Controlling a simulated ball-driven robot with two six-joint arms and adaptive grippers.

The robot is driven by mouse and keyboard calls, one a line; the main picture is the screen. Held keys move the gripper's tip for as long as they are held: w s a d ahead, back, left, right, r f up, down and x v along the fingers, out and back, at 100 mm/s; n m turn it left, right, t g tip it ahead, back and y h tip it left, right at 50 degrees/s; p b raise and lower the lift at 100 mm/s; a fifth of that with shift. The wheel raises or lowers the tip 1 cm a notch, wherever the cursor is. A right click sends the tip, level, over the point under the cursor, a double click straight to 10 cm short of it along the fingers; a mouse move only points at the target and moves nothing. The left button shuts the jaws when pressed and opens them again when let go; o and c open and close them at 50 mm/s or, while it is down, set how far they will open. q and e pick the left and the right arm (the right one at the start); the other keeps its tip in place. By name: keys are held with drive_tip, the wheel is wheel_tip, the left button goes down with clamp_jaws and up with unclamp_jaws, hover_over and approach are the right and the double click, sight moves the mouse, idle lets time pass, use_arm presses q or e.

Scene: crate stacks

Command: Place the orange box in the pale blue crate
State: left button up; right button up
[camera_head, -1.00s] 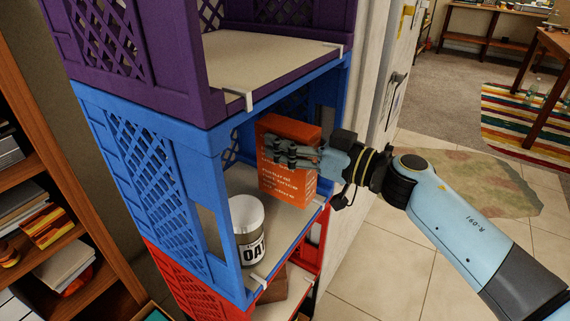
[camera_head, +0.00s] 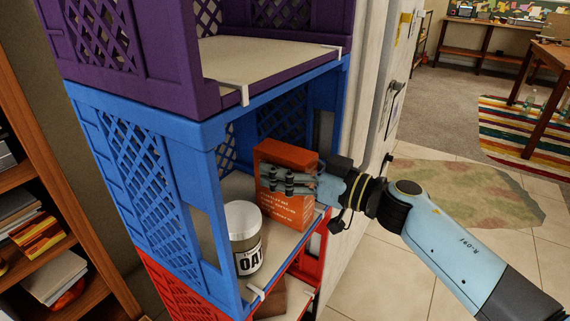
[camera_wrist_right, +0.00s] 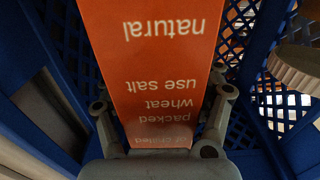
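The orange box (camera_head: 283,211) stands upright inside the blue crate (camera_head: 186,134), the middle one of the stack. Its lower end is at the crate's pale floor; I cannot tell whether it touches. The crate looks strong blue; I see no clearly pale one. My right gripper (camera_head: 290,182) reaches in from the right, its fingers across the box. In the right wrist view, the orange box (camera_wrist_right: 160,75) fills the space between the fingers (camera_wrist_right: 160,125), which close on its sides. Its printed text appears upside down there. My left gripper is out of view.
A purple crate (camera_head: 135,60) is stacked above and a red crate (camera_head: 172,284) below. A wooden bookshelf (camera_head: 90,280) stands at left. Open tiled floor (camera_head: 350,280) lies at right.

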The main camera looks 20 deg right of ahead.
drive_tip(key=shift+s+d+r, duration=0.15)
drive_tip(key=p+v, duration=0.1)
drive_tip(key=v, duration=1.1)
drive_tip(key=s+d+f+m+g+h, duration=0.1)
drive_tip(key=s+d+f+m+h, duration=0.2)
drive_tip(key=f, duration=0.6)
drive_tip(key=s+d+f+m+g+h, duration=0.15)
drive_tip(key=s+d+f+h, duration=0.25)
drive_tip(key=f, duration=0.6)
drive_tip(key=s+d+f+m+h, duration=0.2)
drive_tip(key=s+d+f+h, duration=0.15)
drive_tip(key=f, duration=0.55)
drive_tip(key=s+f+m+g+h, duration=0.15)
drive_tip(key=s+f+g, duration=0.35)
drive_tip(key=s+f, duration=0.7)
drive_tip(key=s+a+f+g, duration=0.2)
drive_tip(key=s+f+g, duration=0.1)
drive_tip(key=s, duration=0.8)
drive_tip(key=s+a+f+g, duration=0.2)
drive_tip(key=s+f+g, duration=0.1)
drive_tip(key=s, duration=0.8)
drive_tip(key=shift+a+n, duration=0.2)
drive_tip(key=shift+n, duration=0.2)
